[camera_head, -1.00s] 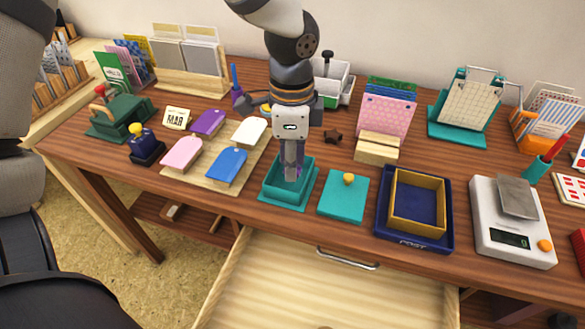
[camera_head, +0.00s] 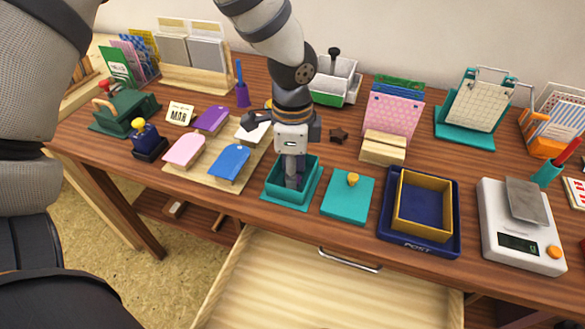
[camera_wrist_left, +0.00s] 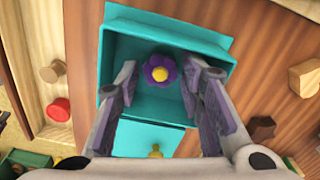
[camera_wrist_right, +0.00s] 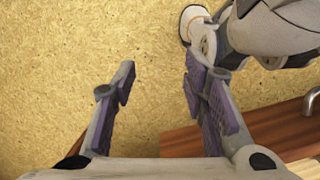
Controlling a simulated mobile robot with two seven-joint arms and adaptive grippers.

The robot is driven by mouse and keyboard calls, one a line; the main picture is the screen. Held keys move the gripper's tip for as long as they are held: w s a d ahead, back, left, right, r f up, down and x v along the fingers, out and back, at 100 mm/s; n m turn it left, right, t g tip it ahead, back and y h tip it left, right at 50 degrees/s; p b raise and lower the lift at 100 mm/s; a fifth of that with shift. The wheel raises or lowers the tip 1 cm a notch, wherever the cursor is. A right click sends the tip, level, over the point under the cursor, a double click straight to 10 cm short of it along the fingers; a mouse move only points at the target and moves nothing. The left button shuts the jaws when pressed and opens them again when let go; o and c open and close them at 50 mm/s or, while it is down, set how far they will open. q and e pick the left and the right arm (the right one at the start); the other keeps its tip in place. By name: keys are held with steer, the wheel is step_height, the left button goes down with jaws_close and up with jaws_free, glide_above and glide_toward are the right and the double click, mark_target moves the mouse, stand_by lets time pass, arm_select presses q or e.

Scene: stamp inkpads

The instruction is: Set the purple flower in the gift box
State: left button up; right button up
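The open teal gift box (camera_head: 272,190) stands on the table near its front edge, and it fills the upper middle of the left wrist view (camera_wrist_left: 120,50). The purple flower with a yellow centre (camera_wrist_left: 160,69) is inside the box, seen from above, seemingly on its floor. My left gripper (camera_head: 294,184) points down into the box. In the left wrist view (camera_wrist_left: 160,80) its fingers are open on either side of the flower, with gaps between. The flower is hidden in the head view. My right gripper (camera_wrist_right: 158,82) is open and empty.
The teal lid with a gold knob (camera_head: 347,203) lies right of the box. Farther right are a navy tray (camera_head: 388,232) and a scale (camera_head: 543,262). Coloured tags lie on a wooden board (camera_head: 200,182) to the left. An open drawer (camera_head: 300,285) juts out below.

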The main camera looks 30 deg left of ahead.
arm_select(q)
step_height(320, 180, up, 12)
steer(key=p, duration=0.1)
steer(key=shift+r, duration=0.2)
arm_select(e)
steer(key=shift+w+r+t, duration=0.4)
steer(key=shift+w+r, duration=0.45)
steer(key=shift+w, duration=0.05)
